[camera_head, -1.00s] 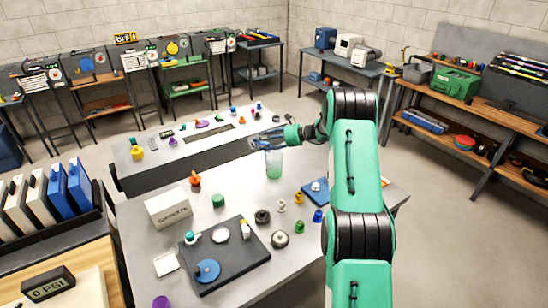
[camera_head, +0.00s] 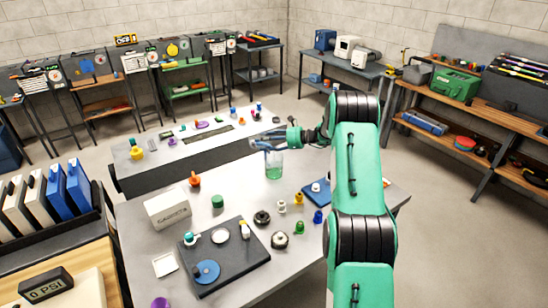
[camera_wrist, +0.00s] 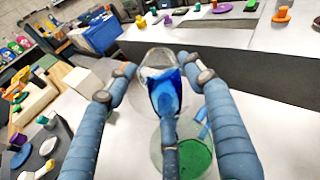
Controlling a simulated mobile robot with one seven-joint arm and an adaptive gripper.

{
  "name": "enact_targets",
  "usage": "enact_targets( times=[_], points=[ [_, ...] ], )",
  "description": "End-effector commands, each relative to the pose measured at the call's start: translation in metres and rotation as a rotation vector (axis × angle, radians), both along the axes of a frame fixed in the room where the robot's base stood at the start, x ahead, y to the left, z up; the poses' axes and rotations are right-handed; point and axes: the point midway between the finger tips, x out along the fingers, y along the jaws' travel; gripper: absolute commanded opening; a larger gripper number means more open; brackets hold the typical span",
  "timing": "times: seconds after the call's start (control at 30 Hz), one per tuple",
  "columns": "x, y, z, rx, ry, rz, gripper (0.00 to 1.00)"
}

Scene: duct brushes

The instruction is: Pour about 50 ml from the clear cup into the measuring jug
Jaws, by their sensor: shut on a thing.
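The clear cup (camera_wrist: 150,62) is held between the blue-grey fingers of my gripper (camera_wrist: 160,85) in the wrist view. A deep blue patch shows inside the cup; I cannot tell if all of it is liquid. The cup is hard to make out there. No falling stream is visible.
A dark tray (camera_head: 215,275) with small parts lies at the front of the table (camera_head: 225,180). A white box (camera_head: 167,209), a green cap (camera_head: 217,201) and an orange part (camera_head: 194,179) stand left of the jug. Several small coloured parts stand to its front right.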

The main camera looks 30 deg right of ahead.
Motion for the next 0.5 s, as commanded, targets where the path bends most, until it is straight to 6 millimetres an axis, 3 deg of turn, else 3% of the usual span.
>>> enact_targets(
  times=[0.5],
  points=[
    [0.0100, 0.0097, 0.0046, -0.176, 0.189, 0.002, 0.23]
  ],
)
